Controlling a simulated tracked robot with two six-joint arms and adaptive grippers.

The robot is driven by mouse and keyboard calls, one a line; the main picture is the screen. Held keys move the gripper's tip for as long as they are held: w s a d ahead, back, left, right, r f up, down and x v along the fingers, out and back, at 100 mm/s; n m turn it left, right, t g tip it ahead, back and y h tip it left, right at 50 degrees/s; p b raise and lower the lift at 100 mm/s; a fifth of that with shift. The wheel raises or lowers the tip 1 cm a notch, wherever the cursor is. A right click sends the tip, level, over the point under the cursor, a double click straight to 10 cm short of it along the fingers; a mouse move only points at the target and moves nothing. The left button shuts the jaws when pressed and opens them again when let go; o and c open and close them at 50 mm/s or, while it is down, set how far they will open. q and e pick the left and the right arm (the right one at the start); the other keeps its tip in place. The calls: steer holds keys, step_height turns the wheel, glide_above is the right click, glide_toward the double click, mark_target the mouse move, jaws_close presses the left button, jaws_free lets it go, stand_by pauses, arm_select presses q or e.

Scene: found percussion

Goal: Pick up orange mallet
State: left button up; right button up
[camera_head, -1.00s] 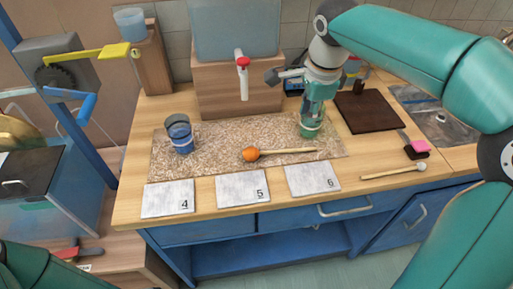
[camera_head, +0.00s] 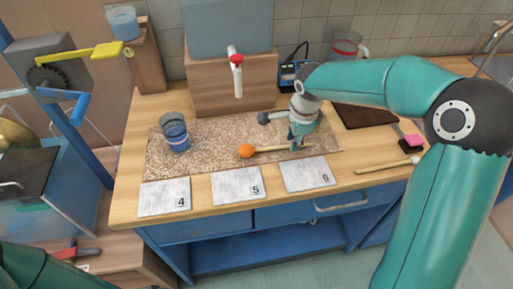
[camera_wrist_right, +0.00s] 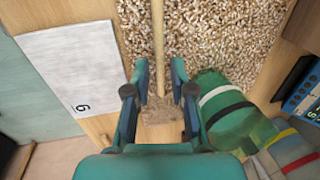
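The orange mallet lies on the speckled mat (camera_head: 215,130). Its round orange head (camera_head: 246,151) is to the left and its pale wooden handle (camera_head: 270,149) runs to the right. My right gripper (camera_head: 297,146) is low over the handle's right end. In the right wrist view the gripper (camera_wrist_right: 159,75) is open, with the handle (camera_wrist_right: 158,35) between its two fingers and gaps on both sides. The mallet's head is out of the wrist view. My left gripper is not in view; only part of my left arm shows at the bottom left.
A green striped cup (camera_wrist_right: 225,105) stands close beside the right gripper; the arm hides it in the head view. A blue cup (camera_head: 177,135) stands left on the mat. Cards 4 (camera_head: 165,196), 5 (camera_head: 238,184) and 6 (camera_head: 308,174) lie in front. Another mallet (camera_head: 385,168) lies right.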

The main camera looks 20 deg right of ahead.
steer(key=shift+w+f, duration=0.2)
steer(key=shift+f, duration=0.75)
steer(key=shift+c, duration=0.2)
jaws_close()
